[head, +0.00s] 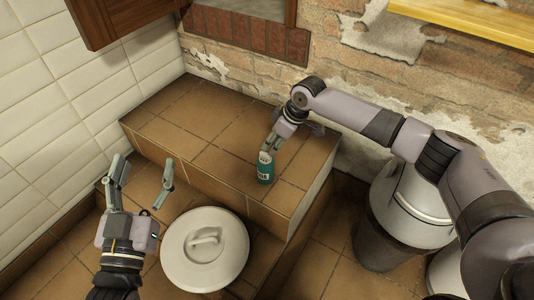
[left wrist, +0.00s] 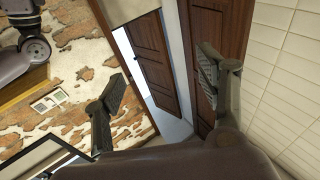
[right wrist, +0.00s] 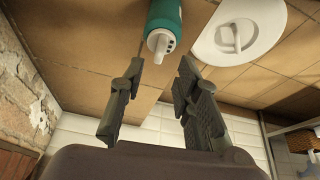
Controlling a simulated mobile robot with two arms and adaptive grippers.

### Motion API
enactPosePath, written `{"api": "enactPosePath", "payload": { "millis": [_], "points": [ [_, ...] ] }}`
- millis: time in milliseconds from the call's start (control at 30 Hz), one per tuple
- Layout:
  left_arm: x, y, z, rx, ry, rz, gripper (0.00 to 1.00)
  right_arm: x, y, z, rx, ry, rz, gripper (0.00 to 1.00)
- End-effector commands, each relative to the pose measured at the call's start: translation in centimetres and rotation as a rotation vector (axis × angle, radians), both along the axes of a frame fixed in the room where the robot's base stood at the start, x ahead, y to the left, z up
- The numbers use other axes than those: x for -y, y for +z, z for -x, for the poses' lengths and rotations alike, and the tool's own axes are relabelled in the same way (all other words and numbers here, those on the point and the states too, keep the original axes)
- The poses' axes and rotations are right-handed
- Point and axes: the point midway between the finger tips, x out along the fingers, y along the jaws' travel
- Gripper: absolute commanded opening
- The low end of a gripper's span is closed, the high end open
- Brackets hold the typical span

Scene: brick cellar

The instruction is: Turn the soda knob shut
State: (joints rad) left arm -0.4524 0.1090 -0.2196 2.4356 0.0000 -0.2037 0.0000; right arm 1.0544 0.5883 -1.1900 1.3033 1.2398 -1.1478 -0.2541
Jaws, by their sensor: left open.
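A teal soda container (head: 265,174) with a white top stands upright on the brown tiled ledge (head: 205,115), close to its front edge. My right gripper (head: 269,145) is just above the container and points down towards its top. In the right wrist view the container (right wrist: 165,12) and its white knob-like end (right wrist: 160,41) lie just beyond my right fingertips (right wrist: 158,78). Those fingers are apart with nothing visible between them; contact with the knob cannot be told. My left gripper (head: 145,172) is open and empty, left of the ledge, well away from the container.
A round white lid with a handle (head: 204,249) is below the ledge, beside my left gripper. A grey bin (head: 385,240) stands on the floor at the right. White tiled wall (head: 60,90) and brick wall (head: 350,75) border the ledge. A wooden cabinet (head: 110,18) hangs above.

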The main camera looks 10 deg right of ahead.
Motion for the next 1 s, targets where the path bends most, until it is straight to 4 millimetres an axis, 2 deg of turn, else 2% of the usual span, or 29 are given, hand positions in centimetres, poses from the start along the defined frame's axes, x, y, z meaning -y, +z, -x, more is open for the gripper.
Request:
{"api": "enactPosePath", "payload": {
  "millis": [300,500,700,1000],
  "points": [
    [0.3,5.1,1.8,0.302,-0.018,0.083,0.66,-1.0,-3.4,-0.9,-0.001,-0.001,0.001,0.30],
    [0.2,7.4,3.4,0.450,-0.026,0.126,0.66,-1.5,-4.7,-1.2,0.000,0.001,0.000,0.30],
    [0.1,8.6,4.4,0.524,-0.030,0.148,0.66,-1.7,-5.3,-1.5,0.001,0.000,0.001,0.30],
    [0.1,8.8,4.5,0.535,-0.030,0.151,0.66,-1.7,-5.4,-1.5,0.000,0.000,0.000,0.30]
  ]
}}
